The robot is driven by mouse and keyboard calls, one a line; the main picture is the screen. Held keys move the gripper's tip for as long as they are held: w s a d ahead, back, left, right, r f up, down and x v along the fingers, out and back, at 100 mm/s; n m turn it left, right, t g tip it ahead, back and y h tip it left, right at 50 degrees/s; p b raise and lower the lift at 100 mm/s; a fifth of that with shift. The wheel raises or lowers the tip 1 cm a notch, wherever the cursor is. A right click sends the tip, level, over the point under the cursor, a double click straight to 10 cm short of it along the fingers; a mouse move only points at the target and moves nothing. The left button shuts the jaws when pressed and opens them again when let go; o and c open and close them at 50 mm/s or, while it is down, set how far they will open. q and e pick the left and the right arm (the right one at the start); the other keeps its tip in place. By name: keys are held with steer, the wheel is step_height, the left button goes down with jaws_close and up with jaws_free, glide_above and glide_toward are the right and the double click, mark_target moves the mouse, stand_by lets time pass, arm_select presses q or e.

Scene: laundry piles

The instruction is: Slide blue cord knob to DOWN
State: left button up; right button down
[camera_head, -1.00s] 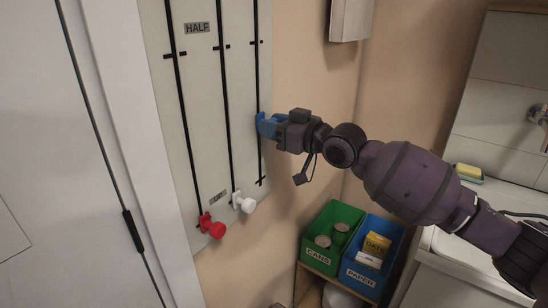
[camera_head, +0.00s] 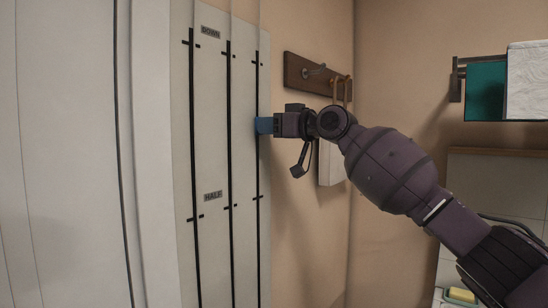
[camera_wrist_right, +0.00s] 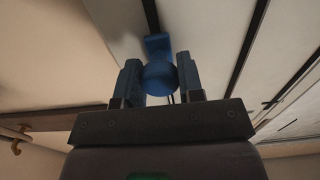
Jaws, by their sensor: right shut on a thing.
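The blue cord knob (camera_wrist_right: 160,76) sits between the two fingers of my right gripper (camera_wrist_right: 159,82) in the right wrist view. In the head view my right gripper (camera_head: 268,125) is at the rightmost of three dark vertical slots (camera_head: 257,165), shut on the knob and largely hiding it. It is above the HALF label (camera_head: 213,196) and its tick marks, and below the DOWN label (camera_head: 210,32) and the upper tick marks. My left gripper is not in view.
A wooden hook rail (camera_head: 305,75) and a pale hanging box (camera_head: 330,165) are on the wall right of the panel. A teal cloth (camera_head: 485,95) and a white towel (camera_head: 527,80) hang at the far right. A yellow sponge (camera_head: 461,294) lies at the bottom right.

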steer(key=r, duration=0.2)
steer(key=r+p, duration=0.1)
steer(key=r, duration=0.1)
steer(key=r+p, duration=0.1)
steer(key=r, duration=0.1)
steer(key=shift+s+d+r, duration=0.15)
steer(key=shift+s+r, duration=0.1)
steer(key=shift+r, duration=0.15)
steer(key=shift+w+a+f, duration=0.2)
steer(key=shift+w+f, duration=0.1)
steer(key=c, duration=1.7)
jaws_free()
steer(key=shift+a+f, duration=0.15)
steer(key=shift+o, duration=1.1)
steer(key=o, duration=0.7)
steer(key=shift+f, duration=0.2)
steer(key=shift+o, duration=0.2)
steer(key=shift+f, duration=0.1)
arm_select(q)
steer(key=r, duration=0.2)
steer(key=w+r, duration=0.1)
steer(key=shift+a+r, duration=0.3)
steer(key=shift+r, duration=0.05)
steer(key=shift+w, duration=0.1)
